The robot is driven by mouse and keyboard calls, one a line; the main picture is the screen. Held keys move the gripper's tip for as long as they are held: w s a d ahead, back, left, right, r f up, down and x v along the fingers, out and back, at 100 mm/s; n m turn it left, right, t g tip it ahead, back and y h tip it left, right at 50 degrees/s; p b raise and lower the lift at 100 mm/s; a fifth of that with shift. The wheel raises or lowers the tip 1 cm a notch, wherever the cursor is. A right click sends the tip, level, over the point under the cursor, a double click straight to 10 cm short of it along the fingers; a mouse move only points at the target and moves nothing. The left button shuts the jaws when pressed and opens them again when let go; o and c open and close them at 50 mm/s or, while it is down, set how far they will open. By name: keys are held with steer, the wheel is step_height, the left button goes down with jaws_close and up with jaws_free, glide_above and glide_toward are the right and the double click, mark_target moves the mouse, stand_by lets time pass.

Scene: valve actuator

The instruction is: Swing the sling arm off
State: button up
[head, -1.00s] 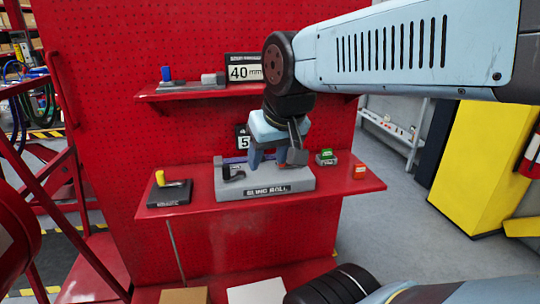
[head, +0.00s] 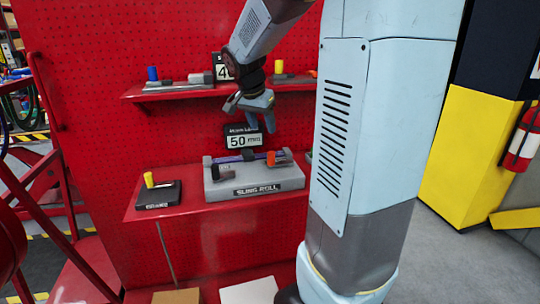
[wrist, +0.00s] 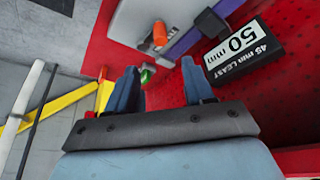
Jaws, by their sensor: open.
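The sling roll fixture (head: 285,184) is a grey block with a "SLING ROLL" label on the lower red shelf. A purple bar (head: 240,157) lies along its back. A dark arm (head: 222,173) sits at its left end, and an orange-tipped piece (head: 271,158) stands near its right end; I cannot tell for sure which is the sling arm. My gripper (head: 262,122) is open and empty, above the fixture and in front of the 50 mm sign. In the wrist view my open fingers (wrist: 160,85) have nothing between them; the orange tip (wrist: 160,33) and purple bar (wrist: 190,38) lie beyond.
The 50 mm sign (head: 243,138) stands behind the fixture, close under my gripper. The upper shelf (head: 190,93) holds blue- and yellow-capped pieces and another sign. A yellow-capped "BRAKE" block (head: 158,195) sits at left. My arm hides the lower shelf's right end.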

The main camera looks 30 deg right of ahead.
mark_target(271, 152)
steer(key=x, duration=1.4)
steer(key=shift+w+d, duration=0.15)
steer(key=shift+d, duration=0.1)
jaws_close()
